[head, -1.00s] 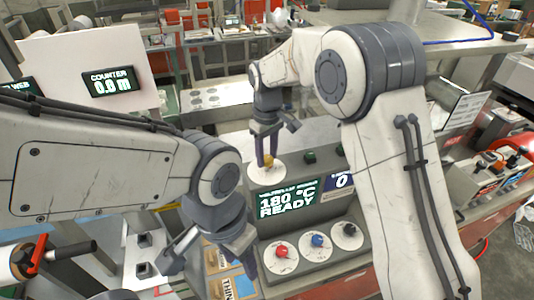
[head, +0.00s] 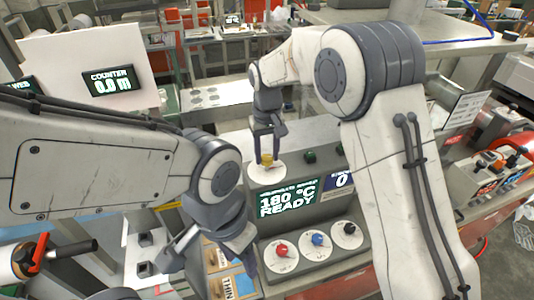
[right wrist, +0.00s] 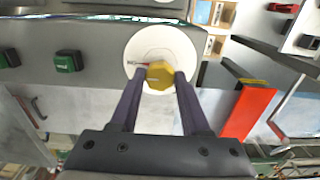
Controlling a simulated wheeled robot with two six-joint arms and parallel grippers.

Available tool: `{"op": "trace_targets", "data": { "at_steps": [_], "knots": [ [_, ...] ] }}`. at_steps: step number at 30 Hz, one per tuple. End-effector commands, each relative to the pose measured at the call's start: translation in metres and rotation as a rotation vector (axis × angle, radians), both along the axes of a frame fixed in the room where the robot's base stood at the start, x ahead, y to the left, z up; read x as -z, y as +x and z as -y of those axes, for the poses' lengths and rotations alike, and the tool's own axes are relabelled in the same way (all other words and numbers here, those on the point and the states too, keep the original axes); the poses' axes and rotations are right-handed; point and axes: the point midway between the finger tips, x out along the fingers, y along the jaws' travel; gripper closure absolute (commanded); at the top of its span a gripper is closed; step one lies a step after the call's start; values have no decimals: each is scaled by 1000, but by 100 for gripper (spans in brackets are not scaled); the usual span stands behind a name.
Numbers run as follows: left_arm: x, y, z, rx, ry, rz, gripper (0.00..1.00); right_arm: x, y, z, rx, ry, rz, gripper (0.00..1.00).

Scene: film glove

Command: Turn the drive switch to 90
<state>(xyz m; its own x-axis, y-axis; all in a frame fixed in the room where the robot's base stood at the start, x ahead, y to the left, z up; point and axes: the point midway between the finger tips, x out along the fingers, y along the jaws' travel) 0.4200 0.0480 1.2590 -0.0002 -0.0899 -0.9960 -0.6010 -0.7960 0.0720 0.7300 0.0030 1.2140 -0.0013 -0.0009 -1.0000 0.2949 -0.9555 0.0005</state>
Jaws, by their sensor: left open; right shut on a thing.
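A yellow knob (head: 266,158) stands on a white round dial (head: 269,176) on the grey control box. My right gripper (head: 266,160) comes down from above and is shut on this knob. In the right wrist view the yellow knob (right wrist: 159,75) sits between both fingertips, with the white dial (right wrist: 178,45) beyond it. A small dark and red mark shows left of the knob, but the dial lettering is too small to read. My left gripper (head: 208,262) is open and empty, left of the box front.
The box display (head: 287,200) reads 180 °C READY. Red (head: 282,250), blue (head: 318,239) and black (head: 349,229) knobs sit on white dials below it. Green buttons (head: 310,156) are right of the yellow knob. A counter (head: 108,81) reads 0.0 m.

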Motion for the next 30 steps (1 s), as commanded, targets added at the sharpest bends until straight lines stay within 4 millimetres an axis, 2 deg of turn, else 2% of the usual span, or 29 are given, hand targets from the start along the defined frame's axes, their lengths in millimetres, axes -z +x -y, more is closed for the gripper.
{"op": "trace_targets", "data": {
  "at_steps": [8,9,10,11,22,26,30],
  "knots": [
    [0,0,0,0,0,0,50,-2,2,0,3,2,8,100],
    [0,0,0,0,0,0,50,-2,2,0,3,2,8,38],
    [0,0,0,0,0,0,50,-2,2,0,3,2,7,27],
    [0,0,0,0,0,0,50,-2,2,0,3,2,7,24],
    [3,0,0,0,0,0,50,-5,1,0,1,3,5,24],
    [10,0,0,0,0,0,50,-20,2,0,1,4,8,24],
    [19,0,0,-1,0,0,50,-49,2,0,1,4,10,24]
  ]
}}
